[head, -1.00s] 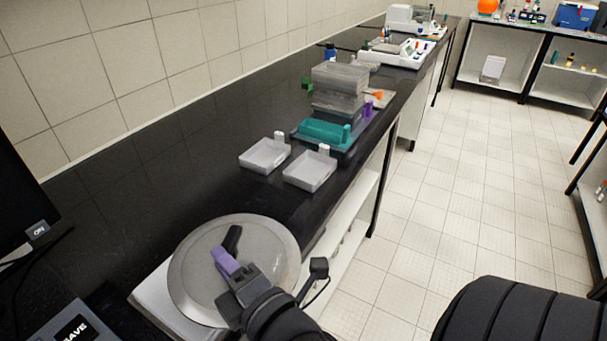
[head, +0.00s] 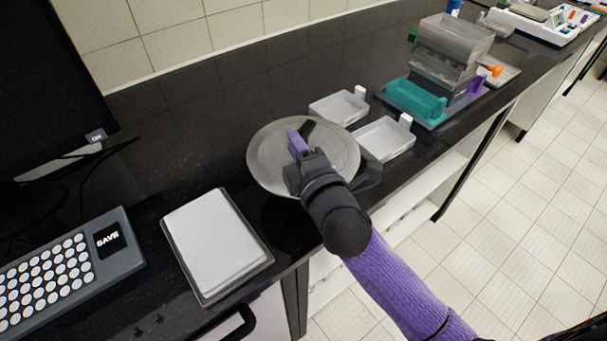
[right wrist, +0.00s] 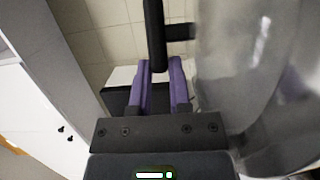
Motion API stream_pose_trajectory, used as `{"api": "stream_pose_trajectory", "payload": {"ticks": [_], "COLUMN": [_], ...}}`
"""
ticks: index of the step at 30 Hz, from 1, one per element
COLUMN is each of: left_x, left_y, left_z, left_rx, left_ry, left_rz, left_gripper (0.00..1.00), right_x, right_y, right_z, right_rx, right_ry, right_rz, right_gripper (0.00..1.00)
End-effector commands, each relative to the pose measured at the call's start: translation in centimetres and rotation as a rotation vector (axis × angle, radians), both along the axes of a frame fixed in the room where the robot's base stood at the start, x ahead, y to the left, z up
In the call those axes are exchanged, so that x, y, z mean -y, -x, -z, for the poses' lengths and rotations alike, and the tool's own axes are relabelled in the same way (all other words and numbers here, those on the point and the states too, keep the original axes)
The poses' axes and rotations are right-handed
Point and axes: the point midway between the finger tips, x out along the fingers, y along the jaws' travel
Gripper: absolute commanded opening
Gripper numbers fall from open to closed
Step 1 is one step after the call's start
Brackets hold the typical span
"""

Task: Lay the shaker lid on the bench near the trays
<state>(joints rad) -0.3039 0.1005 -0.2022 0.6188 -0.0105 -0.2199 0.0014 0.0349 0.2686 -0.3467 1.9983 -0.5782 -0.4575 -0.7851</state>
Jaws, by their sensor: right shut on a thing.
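The shaker lid (head: 268,158) is a round grey disc with a dark handle, low over the black bench in the head view. My right gripper (head: 298,141) has its purple fingers shut on the handle. In the right wrist view the lid (right wrist: 250,75) fills the right side, and the black handle (right wrist: 155,40) is at the fingertips (right wrist: 161,65). Two shallow whitish trays, a far one (head: 325,114) and a near one (head: 385,140), stand just right of the lid. I cannot tell whether the lid touches the bench. My left gripper is not in view.
A white slab on a dark base (head: 215,243) lies nearer me on the bench. A keypad with a SAVE key (head: 60,265) and a monitor (head: 45,90) stand left. A teal box (head: 415,98) and a grey stack (head: 450,50) are beyond the trays. Bare bench (head: 155,180) lies left of the lid.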

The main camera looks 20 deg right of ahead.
Motion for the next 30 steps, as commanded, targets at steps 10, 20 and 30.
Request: {"api": "stream_pose_trajectory", "payload": {"ticks": [10, 20, 30], "left_x": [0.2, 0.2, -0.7], "left_y": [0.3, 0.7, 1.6], "left_z": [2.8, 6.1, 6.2], "left_rx": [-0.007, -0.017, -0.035], "left_ry": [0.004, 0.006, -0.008], "left_rz": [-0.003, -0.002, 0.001], "left_gripper": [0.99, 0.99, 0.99], "right_x": [0.3, 0.3, 0.3], "right_y": [-3.4, -3.3, -3.3], "right_z": [4.0, 9.6, 9.9], "right_rx": [-0.005, -0.004, 0.000], "right_ry": [-0.002, -0.003, -0.001], "right_rz": [0.000, -0.001, -0.001], "right_gripper": [0.00, 0.00, 0.00]}}
